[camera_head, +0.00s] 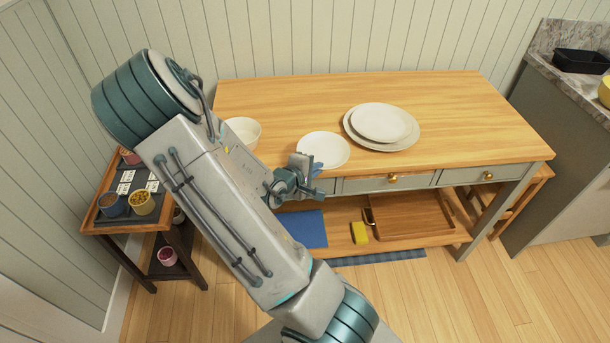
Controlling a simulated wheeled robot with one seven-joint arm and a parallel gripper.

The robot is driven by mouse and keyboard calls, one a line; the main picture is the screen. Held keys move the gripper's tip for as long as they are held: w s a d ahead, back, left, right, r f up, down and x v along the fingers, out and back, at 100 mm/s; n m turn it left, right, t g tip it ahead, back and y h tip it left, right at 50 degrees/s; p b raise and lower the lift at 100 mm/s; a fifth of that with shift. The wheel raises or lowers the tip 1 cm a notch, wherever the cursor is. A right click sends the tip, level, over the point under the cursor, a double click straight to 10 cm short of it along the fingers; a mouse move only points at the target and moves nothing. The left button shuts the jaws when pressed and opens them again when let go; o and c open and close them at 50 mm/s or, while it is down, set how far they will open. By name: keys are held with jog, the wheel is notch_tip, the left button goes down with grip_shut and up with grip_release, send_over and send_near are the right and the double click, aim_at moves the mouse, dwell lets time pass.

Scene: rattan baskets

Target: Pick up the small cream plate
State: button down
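A small cream plate (326,146) lies near the front edge of the wooden table. Another cream plate (381,121) rests on a larger plate (408,143) to its right. Which of the two smaller plates the task names, I cannot tell. My gripper (313,168) is at the near left rim of the single plate, over the table's front edge. Its fingers are small and partly hidden, so whether they touch or grip the rim does not show.
A cream bowl (243,131) stands left of the plate, partly behind my arm. The table's right side (475,120) is clear. The lower shelf holds a wooden tray (408,217), a yellow sponge (359,232) and a blue mat (306,229). A dark side cart (112,225) stands left.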

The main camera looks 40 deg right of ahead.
jog(key=s+d+r+p, duration=0.5)
jog(key=s+p, duration=0.1)
jog(key=p, duration=0.4)
jog(key=shift+s+r+p, duration=0.15)
jog(key=shift+s+p, duration=0.15)
jog(key=shift+s, duration=0.1)
